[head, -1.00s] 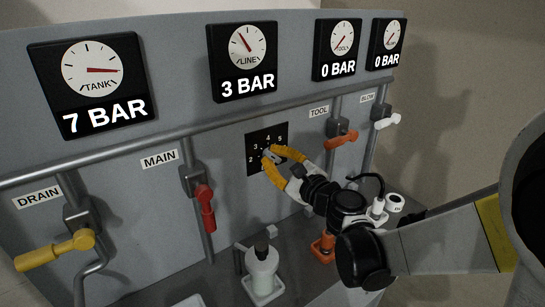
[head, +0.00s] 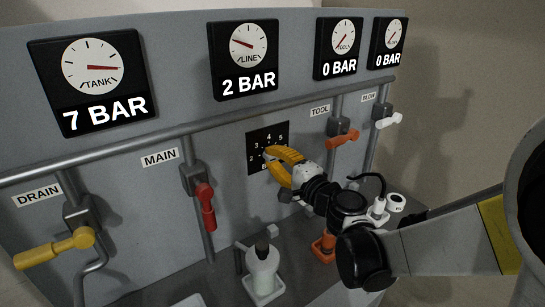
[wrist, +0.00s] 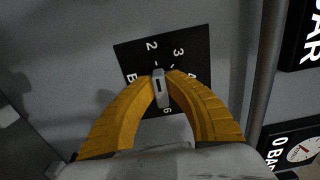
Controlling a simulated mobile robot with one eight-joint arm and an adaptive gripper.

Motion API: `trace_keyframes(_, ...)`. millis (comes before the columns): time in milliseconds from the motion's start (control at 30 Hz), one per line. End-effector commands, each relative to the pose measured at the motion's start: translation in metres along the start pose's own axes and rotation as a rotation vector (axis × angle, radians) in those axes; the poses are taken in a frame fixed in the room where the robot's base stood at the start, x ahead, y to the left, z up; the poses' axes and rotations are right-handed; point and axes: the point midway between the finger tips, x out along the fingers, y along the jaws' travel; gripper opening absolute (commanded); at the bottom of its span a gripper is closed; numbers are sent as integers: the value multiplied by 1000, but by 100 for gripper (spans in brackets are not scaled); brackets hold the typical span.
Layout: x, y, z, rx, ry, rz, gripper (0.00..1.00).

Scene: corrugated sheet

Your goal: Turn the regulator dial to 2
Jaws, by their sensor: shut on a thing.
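The regulator dial's black plate (head: 283,133) is on the grey panel, with white numbers around it. My gripper (head: 268,155) reaches it from the right, its yellow fingers over the knob and hiding most of it in the head view. In the wrist view, the grey knob (wrist: 160,88) sits between the fingertips (wrist: 160,76), which are shut on its sides. The knob's upper end points close to the 2 on the plate (wrist: 133,58). The LINE gauge (head: 244,60) above reads 2 BAR.
The TANK gauge (head: 92,82) reads 7 BAR; TOOL (head: 338,48) and BLOW (head: 388,45) read 0 BAR. A red MAIN lever (head: 206,205), yellow DRAIN lever (head: 55,250), orange TOOL lever (head: 342,138) and white BLOW lever (head: 389,120) stick out. A white-bodied bottle (head: 263,272) stands below the dial.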

Motion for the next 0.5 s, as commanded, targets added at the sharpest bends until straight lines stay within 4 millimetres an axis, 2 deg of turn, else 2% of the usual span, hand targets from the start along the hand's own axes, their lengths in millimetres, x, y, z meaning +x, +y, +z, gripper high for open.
trace_keyframes(500, 0, 0, 0, -40, 1, 0, 0)
